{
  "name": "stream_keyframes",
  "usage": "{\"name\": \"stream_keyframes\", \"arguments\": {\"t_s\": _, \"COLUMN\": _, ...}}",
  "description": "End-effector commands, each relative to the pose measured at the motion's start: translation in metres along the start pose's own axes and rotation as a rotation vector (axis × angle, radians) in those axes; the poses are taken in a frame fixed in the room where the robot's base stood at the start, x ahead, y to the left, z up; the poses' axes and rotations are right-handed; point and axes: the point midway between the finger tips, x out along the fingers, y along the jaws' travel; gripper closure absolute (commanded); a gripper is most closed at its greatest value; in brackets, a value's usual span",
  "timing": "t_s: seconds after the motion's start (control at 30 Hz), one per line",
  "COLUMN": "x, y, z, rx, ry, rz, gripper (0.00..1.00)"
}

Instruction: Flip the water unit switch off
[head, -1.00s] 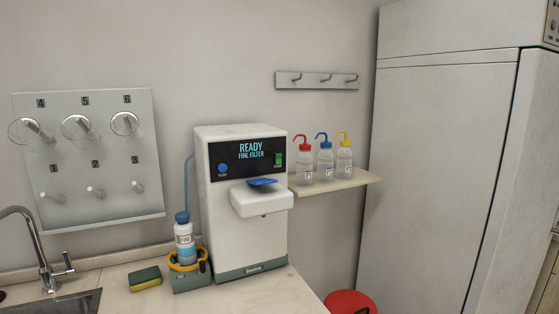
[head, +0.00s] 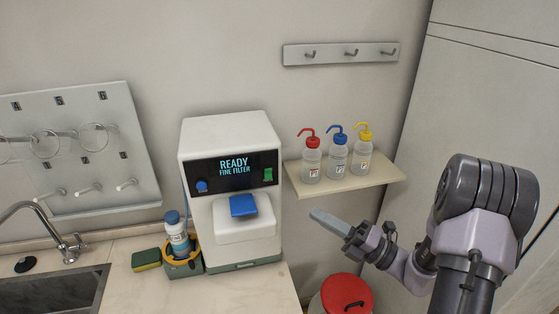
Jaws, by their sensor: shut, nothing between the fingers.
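The water unit (head: 205,136) is a white box on the counter with a dark front panel reading "READY FINE FILTER". A green switch (head: 268,174) sits at the right end of the panel. A blue round knob (head: 202,186) is at its left end. A blue lever (head: 243,206) sits on the white ledge below the panel. My gripper (head: 318,216) is to the right of the unit, below the shelf, apart from the switch and pointing left. Its fingers are together, with nothing between them.
A shelf (head: 390,177) with red-, blue- and yellow-topped wash bottles is right of the unit. A red-lidded bin (head: 346,294) stands below. A bottle in a holder (head: 186,268), a sponge (head: 146,259) and a sink (head: 50,292) are to the left.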

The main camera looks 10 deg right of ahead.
Motion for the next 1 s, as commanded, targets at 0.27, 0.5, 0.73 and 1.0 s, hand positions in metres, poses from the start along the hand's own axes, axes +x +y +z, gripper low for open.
{"name": "stream_keyframes", "arguments": {"t_s": 0.27, "x": -0.002, "y": -0.002, "z": 0.003, "rx": 0.013, "ry": -0.015, "rz": 0.002, "gripper": 1.00}}
{"name": "stream_keyframes", "arguments": {"t_s": 0.5, "x": 0.018, "y": -0.001, "z": 0.002, "rx": 0.010, "ry": -0.009, "rz": 0.003, "gripper": 1.00}}
{"name": "stream_keyframes", "arguments": {"t_s": 0.73, "x": 0.069, "y": -0.001, "z": 0.002, "rx": 0.009, "ry": -0.006, "rz": 0.003, "gripper": 1.00}}
{"name": "stream_keyframes", "arguments": {"t_s": 1.0, "x": 0.114, "y": -0.001, "z": 0.018, "rx": 0.008, "ry": -0.011, "rz": 0.003, "gripper": 1.00}}
